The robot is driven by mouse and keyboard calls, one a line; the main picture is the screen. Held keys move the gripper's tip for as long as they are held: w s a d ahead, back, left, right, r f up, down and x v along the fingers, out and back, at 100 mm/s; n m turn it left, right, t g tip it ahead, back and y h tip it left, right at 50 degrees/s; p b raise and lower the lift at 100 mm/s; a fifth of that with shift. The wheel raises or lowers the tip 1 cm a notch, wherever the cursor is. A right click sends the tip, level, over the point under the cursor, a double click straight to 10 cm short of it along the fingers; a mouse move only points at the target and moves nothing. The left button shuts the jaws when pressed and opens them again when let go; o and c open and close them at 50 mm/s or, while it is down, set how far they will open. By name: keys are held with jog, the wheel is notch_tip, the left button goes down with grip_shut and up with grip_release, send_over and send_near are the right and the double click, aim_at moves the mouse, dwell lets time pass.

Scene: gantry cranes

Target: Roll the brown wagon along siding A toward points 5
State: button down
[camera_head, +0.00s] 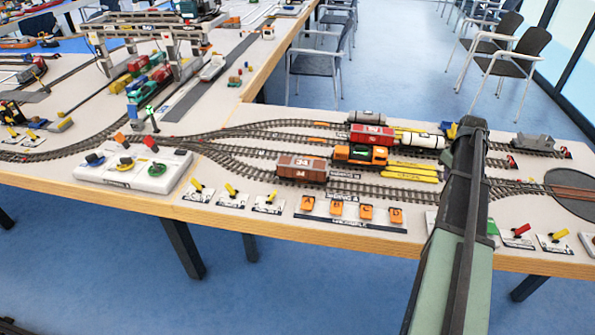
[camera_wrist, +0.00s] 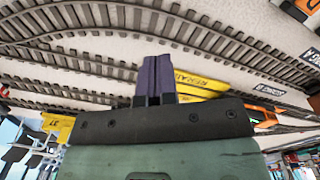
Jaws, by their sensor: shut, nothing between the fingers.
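The brown wagon (camera_head: 302,167), marked 34, stands upright on a near track of the layout in the head view. An orange locomotive (camera_head: 360,154) is close to its right. I cannot read which siding the wagon's track is, and I cannot pick out points 5. I cannot make out the brown wagon in the wrist view. My gripper (camera_wrist: 156,80) shows in the wrist view with its dark fingers together and empty, above track and a yellow piece (camera_wrist: 205,82). In the head view my arm hides the fingers, well to the right of the wagon.
A red wagon (camera_head: 371,134) and a white tank wagon (camera_head: 419,140) stand on tracks behind. Yellow beams (camera_head: 410,172) lie right of the locomotive. Orange-tagged plates (camera_head: 351,211) and yellow levers (camera_head: 231,190) line the front edge. A control box (camera_head: 134,171) sits left.

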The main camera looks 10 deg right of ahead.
jog(key=shift+s+d, duration=0.3)
jog(key=shift+d, duration=0.35)
jog(key=shift+s+d, duration=0.25)
jog(key=shift+d, duration=0.45)
jog(key=shift+s+d, duration=0.3)
jog(key=shift+d, duration=0.35)
jog(key=s+d, duration=0.5)
jog(key=d, duration=0.6)
jog(key=s+d, duration=0.5)
jog(key=d, duration=0.7)
jog(key=shift+d, duration=0.15)
dwell(1.0)
jog(key=shift+r, duration=0.1)
dwell(0.5)
notch_tip(320, 180, up, 7)
jog(key=p, duration=0.7)
dwell(0.7)
